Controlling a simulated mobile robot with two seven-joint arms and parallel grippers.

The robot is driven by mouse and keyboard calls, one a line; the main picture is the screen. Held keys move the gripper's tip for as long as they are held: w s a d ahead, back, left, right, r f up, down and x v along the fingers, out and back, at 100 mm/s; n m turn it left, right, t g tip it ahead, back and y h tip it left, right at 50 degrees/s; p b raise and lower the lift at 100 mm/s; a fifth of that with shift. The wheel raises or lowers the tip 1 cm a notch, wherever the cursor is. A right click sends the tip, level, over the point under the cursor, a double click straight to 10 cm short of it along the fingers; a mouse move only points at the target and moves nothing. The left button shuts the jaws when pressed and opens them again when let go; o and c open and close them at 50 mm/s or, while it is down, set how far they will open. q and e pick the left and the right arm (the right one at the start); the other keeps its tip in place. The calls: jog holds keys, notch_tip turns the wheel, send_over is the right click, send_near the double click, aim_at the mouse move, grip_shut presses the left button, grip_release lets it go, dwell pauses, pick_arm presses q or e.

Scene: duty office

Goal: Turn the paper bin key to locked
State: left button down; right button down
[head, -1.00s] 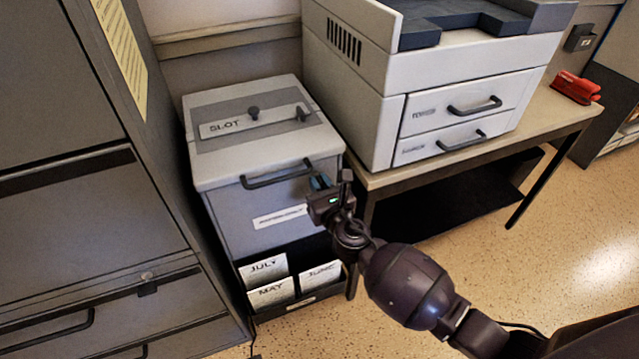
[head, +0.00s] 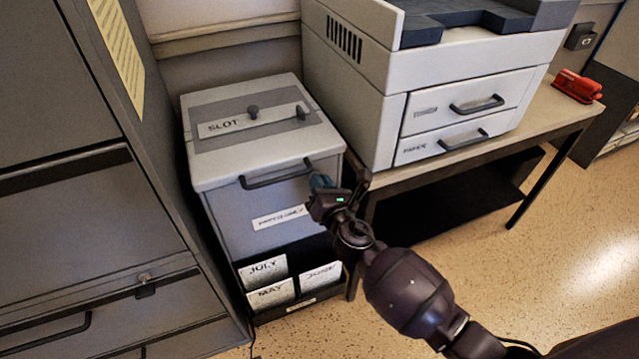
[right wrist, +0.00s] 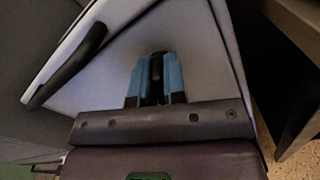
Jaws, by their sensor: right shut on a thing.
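The paper bin (head: 226,215) is the grey box with a pale lid marked SLOT, standing between the cabinet and the printer table. My right gripper (head: 321,182) is at the upper right of its front face, beside the dark handle. In the right wrist view, the blue fingertips (right wrist: 156,80) are closed on a small dark upright piece, the bin key (right wrist: 156,68), against the front face. The fingers hide most of the key, and I cannot read its lock position. My left gripper is not in view.
The bin's dark handle (head: 275,174) is just left of my gripper. Cards labelled JULY (head: 264,270) and MAY (head: 271,293) stand in a low tray below. A grey cabinet (head: 75,215) is on the left. A printer (head: 360,110) sits on the table at right.

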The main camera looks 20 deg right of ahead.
jog(key=m, duration=0.6)
jog(key=shift+f+m+b, duration=0.15)
jog(key=shift+m+b, duration=0.15)
jog(key=m, duration=0.4)
jog(key=shift+d+m, duration=0.1)
jog(key=shift+m, duration=1)
jog(key=shift+f, duration=0.1)
jog(key=c, duration=1.2)
grip_release()
jog(key=shift+s, duration=0.15)
